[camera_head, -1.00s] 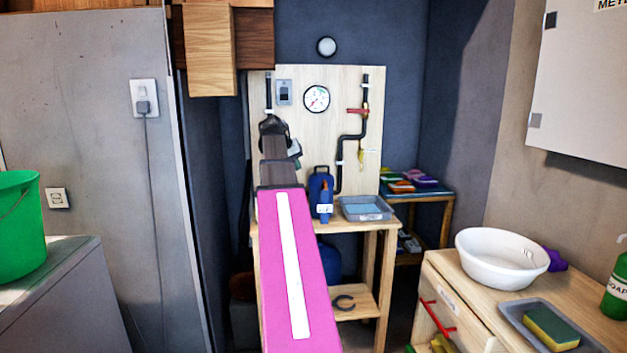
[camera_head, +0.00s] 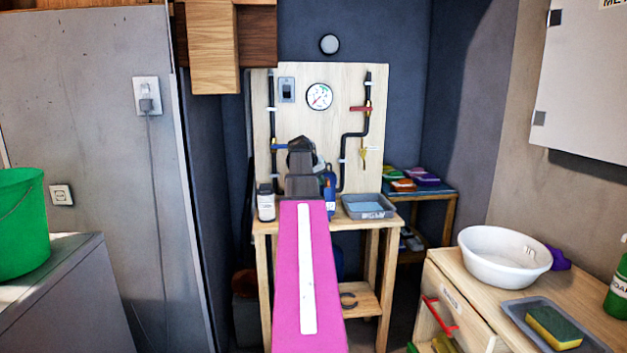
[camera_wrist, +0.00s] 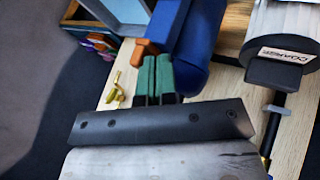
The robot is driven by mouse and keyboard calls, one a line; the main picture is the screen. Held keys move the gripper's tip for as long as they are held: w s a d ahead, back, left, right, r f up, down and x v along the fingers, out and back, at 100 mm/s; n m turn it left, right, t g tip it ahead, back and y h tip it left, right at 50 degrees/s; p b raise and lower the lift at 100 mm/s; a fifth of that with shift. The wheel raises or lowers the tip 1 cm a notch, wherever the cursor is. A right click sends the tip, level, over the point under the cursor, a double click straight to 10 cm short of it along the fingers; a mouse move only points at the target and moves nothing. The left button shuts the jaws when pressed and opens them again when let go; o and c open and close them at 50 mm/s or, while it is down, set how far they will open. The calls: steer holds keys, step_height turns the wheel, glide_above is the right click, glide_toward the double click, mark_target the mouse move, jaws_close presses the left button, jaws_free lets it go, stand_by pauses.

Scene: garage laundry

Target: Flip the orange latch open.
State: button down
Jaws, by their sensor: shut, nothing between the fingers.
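A small orange piece (camera_wrist: 145,48), which looks like the latch, shows in the wrist view beside the blue container (camera_wrist: 195,32). I cannot tell how it is attached or whether it is open. My gripper (camera_wrist: 155,60) has its green fingertips together and empty, just beside the orange piece and close to the blue container. Whether they touch is unclear. In the head view the blue container (camera_head: 330,190) stands on the wooden bench (camera_head: 350,225), partly hidden by my arm. My fingers and the orange piece are hidden there.
A pipe board (camera_head: 345,100) with a gauge and valves rises behind the bench. A brass fitting (camera_wrist: 115,90) is near my fingers in the wrist view.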

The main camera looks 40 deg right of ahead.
steer(key=shift+s+d+n+t, duration=0.15)
steer(key=shift+s+n+t, duration=0.25)
steer(key=shift+n+t, duration=0.45)
stand_by(0.5)
steer(key=n, duration=0.1)
steer(key=s+n+t+y, duration=0.1)
steer(key=n, duration=0.1)
steer(key=d+n+t+y, duration=0.1)
steer(key=n, duration=0.1)
steer(key=shift+s+t, duration=0.25)
steer(key=n+y, duration=0.1)
steer(key=n, duration=0.2)
steer(key=d+n+t+y, duration=0.1)
steer(key=n+y, duration=0.1)
steer(key=n, duration=0.1)
steer(key=d+n+t+y, duration=0.1)
steer(key=n+y, duration=0.1)
steer(key=n, duration=0.1)
steer(key=shift+s+d, duration=0.25)
steer(key=shift+s, duration=0.15)
steer(key=shift+w, duration=0.1)
